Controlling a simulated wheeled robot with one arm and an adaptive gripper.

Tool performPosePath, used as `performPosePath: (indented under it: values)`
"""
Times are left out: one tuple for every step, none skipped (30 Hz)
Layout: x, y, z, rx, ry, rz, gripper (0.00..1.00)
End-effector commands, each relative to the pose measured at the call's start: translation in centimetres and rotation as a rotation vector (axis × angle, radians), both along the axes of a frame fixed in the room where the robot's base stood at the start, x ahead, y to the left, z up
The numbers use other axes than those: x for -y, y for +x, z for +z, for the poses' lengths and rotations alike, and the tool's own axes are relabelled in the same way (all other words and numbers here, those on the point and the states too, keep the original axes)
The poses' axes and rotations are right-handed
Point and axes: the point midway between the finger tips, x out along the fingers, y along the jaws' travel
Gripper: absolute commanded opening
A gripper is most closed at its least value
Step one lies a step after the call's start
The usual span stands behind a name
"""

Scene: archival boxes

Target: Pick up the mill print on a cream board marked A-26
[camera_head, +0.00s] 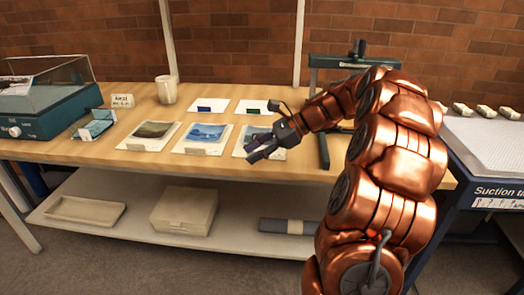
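Three prints on cream boards lie in a row on the wooden bench, each with a small label strip at its front edge. The left board (150,136) has a dark brownish picture, the middle board (203,138) a blue one. The right board (239,151) is partly covered by my gripper (254,150), so its picture is mostly hidden. The labels are too small to read, and I cannot tell which board is A-26. My gripper is over the right board with its fingers pointing left and looking apart, with nothing visible between them. I cannot tell whether it touches the board.
Two white cards (209,104) (251,107) with small coloured patches lie behind the boards. A mug (166,89), a teal glass-lidded case (45,105) and a green stand (323,150) are on the bench. A suction table (490,140) is at right. The shelf below holds a box (184,210).

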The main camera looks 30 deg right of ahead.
Motion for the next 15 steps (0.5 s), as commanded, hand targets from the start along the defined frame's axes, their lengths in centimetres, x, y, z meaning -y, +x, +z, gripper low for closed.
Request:
performPosePath:
  values:
    - [2.6,0.4,-1.4,-0.010,0.040,-0.064,0.33]
    - [3.8,0.6,-1.6,-0.015,0.064,-0.098,0.33]
    - [5.5,0.7,-1.8,-0.020,0.092,-0.141,0.33]
    - [6.7,0.9,-2.0,-0.022,0.112,-0.170,0.33]
    - [7.8,0.9,-2.2,-0.027,0.131,-0.196,0.33]
    - [8.9,0.9,-2.4,-0.031,0.154,-0.226,0.33]
    - [9.7,0.8,-2.5,-0.033,0.169,-0.244,0.33]
    - [10.4,0.8,-2.7,-0.035,0.181,-0.261,0.33]
    - [11.2,0.7,-2.8,-0.038,0.195,-0.280,0.33]
    - [11.7,0.7,-2.8,-0.038,0.203,-0.290,0.33]
    - [12.1,0.7,-2.9,-0.040,0.211,-0.299,0.33]
    - [12.5,0.7,-3.0,-0.041,0.218,-0.309,0.33]
    - [12.6,0.7,-3.0,-0.042,0.221,-0.314,0.33]
    - [12.6,0.8,-3.1,-0.042,0.224,-0.317,0.33]
    - [12.5,1.0,-3.2,-0.043,0.225,-0.319,0.33]
